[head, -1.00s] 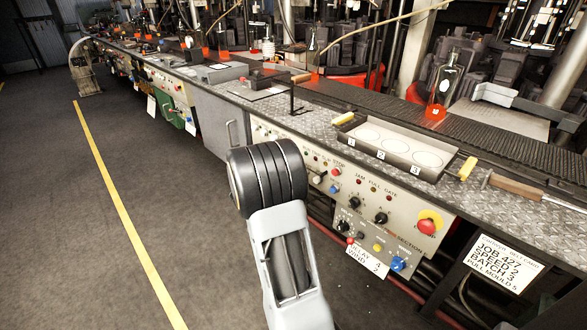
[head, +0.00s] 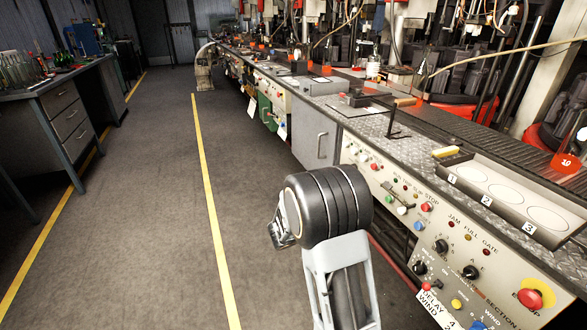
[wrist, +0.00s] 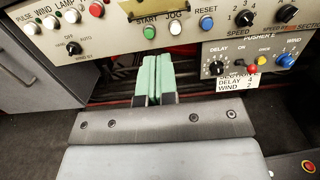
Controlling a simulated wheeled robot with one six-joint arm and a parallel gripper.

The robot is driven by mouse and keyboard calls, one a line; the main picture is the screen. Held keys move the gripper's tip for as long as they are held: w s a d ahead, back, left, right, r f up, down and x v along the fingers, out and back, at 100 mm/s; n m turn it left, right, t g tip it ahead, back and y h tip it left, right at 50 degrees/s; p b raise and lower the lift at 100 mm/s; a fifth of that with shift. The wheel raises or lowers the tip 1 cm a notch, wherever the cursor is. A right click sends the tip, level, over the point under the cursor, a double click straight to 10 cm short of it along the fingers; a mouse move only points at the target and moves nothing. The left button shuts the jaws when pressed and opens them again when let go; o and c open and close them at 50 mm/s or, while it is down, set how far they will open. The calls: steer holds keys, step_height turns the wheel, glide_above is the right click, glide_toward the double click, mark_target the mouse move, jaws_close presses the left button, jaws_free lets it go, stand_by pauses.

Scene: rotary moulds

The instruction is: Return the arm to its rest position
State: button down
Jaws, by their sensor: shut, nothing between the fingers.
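My gripper (wrist: 153,76) shows in the wrist view with its two pale green fingers together and nothing between them. The fingers stand in front of the lower part of the control panel (wrist: 180,42), below the START and JOG buttons. They look apart from the panel, though the gap is hard to judge. In the head view my arm (head: 338,250) is folded up in front of the machine, over the aisle floor. The fingers are not clearly seen in the head view.
The machine's panel (head: 400,225) and metal ledge runs along the right, with a three-place tray (head: 457,160) and a red stop button (head: 530,297). A workbench with drawers (head: 72,118) stands at the left. The grey floor (head: 150,200) between yellow lines is clear.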

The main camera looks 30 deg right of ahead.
steer(key=s+a+f+m+g+y, duration=0.2)
steer(key=s+f+m+y, duration=0.2)
steer(key=f+m+y, duration=0.1)
steer(key=s+a+r+m+y+p, duration=0.3)
steer(key=s+a+m+y+p, duration=0.2)
steer(key=a+r+m+t+y+p, duration=0.2)
steer(key=a+r+p, duration=0.3)
steer(key=r, duration=0.3)
steer(key=s+a+r+m+t+y+p, duration=0.1)
steer(key=a+r+y+p, duration=0.3)
steer(key=r, duration=0.4)
steer(key=a+r+m+t+y+p, duration=0.3)
steer(key=a+r+p, duration=0.3)
steer(key=r, duration=0.3)
steer(key=shift+s+a+m+t+p, duration=0.25)
steer(key=shift+m+t+p, duration=0.25)
steer(key=shift+p, duration=0.1)
